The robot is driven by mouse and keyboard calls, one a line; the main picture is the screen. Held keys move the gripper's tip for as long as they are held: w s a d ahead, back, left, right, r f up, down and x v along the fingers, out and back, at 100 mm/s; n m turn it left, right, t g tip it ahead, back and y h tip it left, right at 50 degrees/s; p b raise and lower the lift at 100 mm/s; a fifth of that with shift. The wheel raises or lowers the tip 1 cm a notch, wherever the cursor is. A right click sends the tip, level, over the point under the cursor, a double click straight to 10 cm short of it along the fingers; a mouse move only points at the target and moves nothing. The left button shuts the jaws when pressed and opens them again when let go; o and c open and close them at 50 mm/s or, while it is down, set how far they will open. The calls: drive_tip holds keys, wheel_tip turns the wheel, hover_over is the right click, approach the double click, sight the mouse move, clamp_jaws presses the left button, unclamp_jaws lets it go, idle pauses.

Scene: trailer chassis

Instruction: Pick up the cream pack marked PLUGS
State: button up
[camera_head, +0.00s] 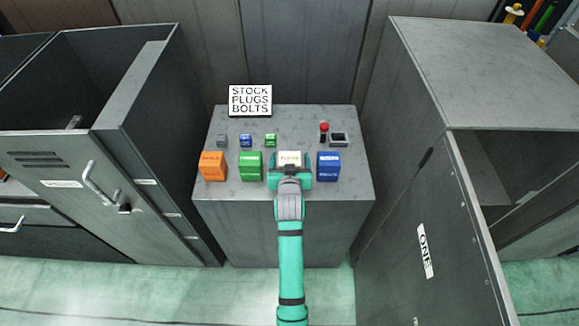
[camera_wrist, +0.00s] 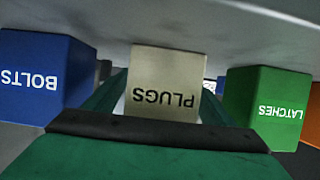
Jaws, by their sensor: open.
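The cream pack marked PLUGS (camera_wrist: 165,85) stands on the grey cabinet top in the middle of the wrist view, its lettering upside down there. In the head view the cream pack (camera_head: 289,158) shows in the front row, partly hidden by my gripper. My gripper (camera_head: 290,173) is open, with its fingers on either side of the pack. In the wrist view the green fingers reach toward the pack's two sides. Whether they touch it I cannot tell.
A blue BOLTS pack (camera_head: 328,166) stands close right, a green LATCHES pack (camera_head: 250,166) left, and an orange pack (camera_head: 212,166) beyond. Small blocks, a red-topped item (camera_head: 323,131) and a sign (camera_head: 250,100) are behind. Tall cabinets flank the grey cabinet (camera_head: 230,212).

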drive_tip(key=shift+w, duration=0.1)
drive_tip(key=c, duration=1.3)
drive_tip(key=shift+c, duration=0.2)
